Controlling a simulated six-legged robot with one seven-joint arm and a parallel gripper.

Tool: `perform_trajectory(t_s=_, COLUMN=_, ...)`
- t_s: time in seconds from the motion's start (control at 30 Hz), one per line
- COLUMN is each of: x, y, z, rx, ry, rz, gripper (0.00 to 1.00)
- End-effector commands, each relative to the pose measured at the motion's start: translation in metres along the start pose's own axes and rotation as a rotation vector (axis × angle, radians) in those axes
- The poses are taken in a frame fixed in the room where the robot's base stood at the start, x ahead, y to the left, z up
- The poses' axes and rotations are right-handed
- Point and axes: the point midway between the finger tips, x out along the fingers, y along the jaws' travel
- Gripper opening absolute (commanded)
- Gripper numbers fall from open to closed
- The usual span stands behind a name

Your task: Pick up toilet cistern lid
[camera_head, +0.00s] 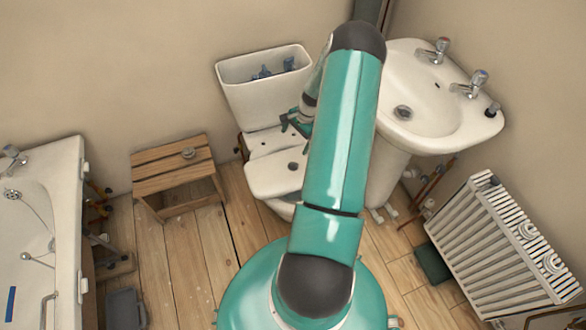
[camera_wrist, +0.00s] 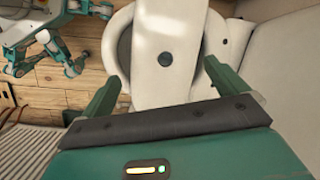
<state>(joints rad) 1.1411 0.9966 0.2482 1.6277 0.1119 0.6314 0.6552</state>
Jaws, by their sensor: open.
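The toilet cistern lid (camera_head: 275,178) looks to be the white slab with a dark round hole lying across the toilet bowl. In the wrist view the lid (camera_wrist: 165,28) runs from the top edge down between my fingers. My gripper (camera_head: 297,120) is open and empty, above the back of the toilet in the head view. In the wrist view its two green fingers (camera_wrist: 158,68) are spread wide, apart from the lid; its near end is hidden by the gripper. The cistern (camera_head: 265,98) stands open, with blue fittings inside. My arm hides the toilet's right side.
A white basin (camera_head: 432,105) with two taps stands close on the right. A radiator (camera_head: 500,245) leans at the lower right. A wooden stool (camera_head: 175,170) and a bathtub (camera_head: 45,225) are on the left. Plank floor (camera_head: 180,250) is open between stool and toilet.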

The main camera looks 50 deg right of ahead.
Motion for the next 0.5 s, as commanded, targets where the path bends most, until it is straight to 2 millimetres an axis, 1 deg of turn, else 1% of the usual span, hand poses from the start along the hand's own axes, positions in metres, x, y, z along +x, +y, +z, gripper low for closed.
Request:
perform_trajectory(t_s=0.03, x=0.023, y=0.017, z=-0.017, rx=0.074, ry=-0.024, rz=-0.008, gripper=0.98)
perform_trajectory(t_s=0.1, x=0.047, y=0.035, z=-0.035, rx=0.161, ry=-0.048, rz=-0.021, gripper=0.98)
perform_trajectory(t_s=0.2, x=0.075, y=0.055, z=-0.051, rx=0.260, ry=-0.076, rz=-0.038, gripper=0.98)
perform_trajectory(t_s=0.3, x=0.092, y=0.068, z=-0.061, rx=0.321, ry=-0.092, rz=-0.049, gripper=0.98)
perform_trajectory(t_s=0.4, x=0.102, y=0.072, z=-0.064, rx=0.347, ry=-0.098, rz=-0.053, gripper=0.98)
perform_trajectory(t_s=0.5, x=0.115, y=0.072, z=-0.063, rx=0.350, ry=-0.101, rz=-0.052, gripper=0.98)
